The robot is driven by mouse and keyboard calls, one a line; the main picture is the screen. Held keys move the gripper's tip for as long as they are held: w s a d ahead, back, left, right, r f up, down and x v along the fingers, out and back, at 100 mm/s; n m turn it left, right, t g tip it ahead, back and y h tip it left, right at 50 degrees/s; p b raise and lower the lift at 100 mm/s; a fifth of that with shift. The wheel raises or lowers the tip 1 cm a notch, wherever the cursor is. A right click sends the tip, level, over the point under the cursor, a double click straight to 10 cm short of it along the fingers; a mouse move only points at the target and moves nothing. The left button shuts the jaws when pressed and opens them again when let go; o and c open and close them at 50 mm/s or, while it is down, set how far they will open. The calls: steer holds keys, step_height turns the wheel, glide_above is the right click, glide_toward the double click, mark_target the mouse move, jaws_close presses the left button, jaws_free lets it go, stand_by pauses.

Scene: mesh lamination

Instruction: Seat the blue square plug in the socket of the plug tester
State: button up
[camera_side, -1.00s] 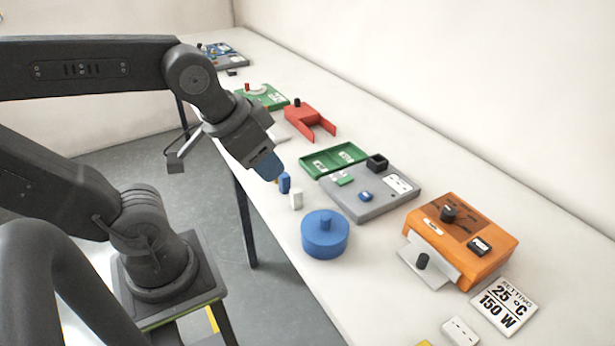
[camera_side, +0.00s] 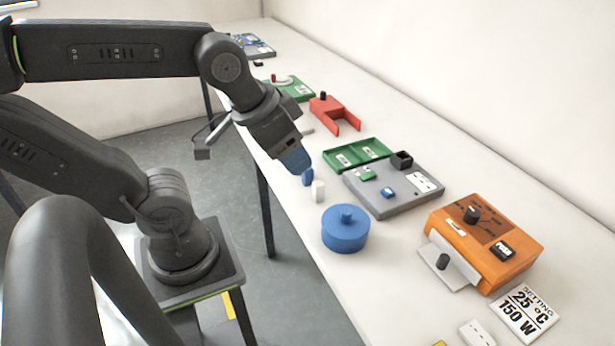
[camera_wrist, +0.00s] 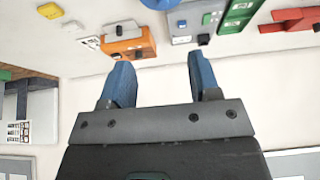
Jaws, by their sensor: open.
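In the wrist view my gripper (camera_wrist: 160,75) is open, with only bare table between the fingers. A grey board (camera_side: 408,205), likely the plug tester, lies to the right. It carries a black open box (camera_side: 401,161), a blue part (camera_side: 388,193) and a green part; I cannot tell which is the socket.
A round blue lidded pot (camera_side: 345,235) stands in front of the grey board. A green tray (camera_side: 357,154) and a red fork-shaped part (camera_side: 335,114) lie behind. An orange box (camera_side: 484,245) with a knob and a setting sign (camera_side: 525,313) are at the right. Bare table lies along the wall.

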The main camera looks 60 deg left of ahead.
steer(key=n+g, duration=0.6)
steer(key=n, duration=1.2)
glide_above(307, 174)
steer(key=a, duration=0.1)
step_height(307, 174, down, 11)
steer(key=f, duration=0.8)
steer(key=shift+w+a+f, duration=0.15)
steer(key=shift+w+f, duration=0.05)
steer(key=shift+w, duration=0.1)
steer(key=shift+a+f, duration=0.15)
steer(key=shift+f, duration=1.15)
steer(key=shift+a+f, duration=0.1)
steer(key=shift+f, duration=1.2)
steer(key=shift+w, duration=0.1)
steer(key=c, duration=1)
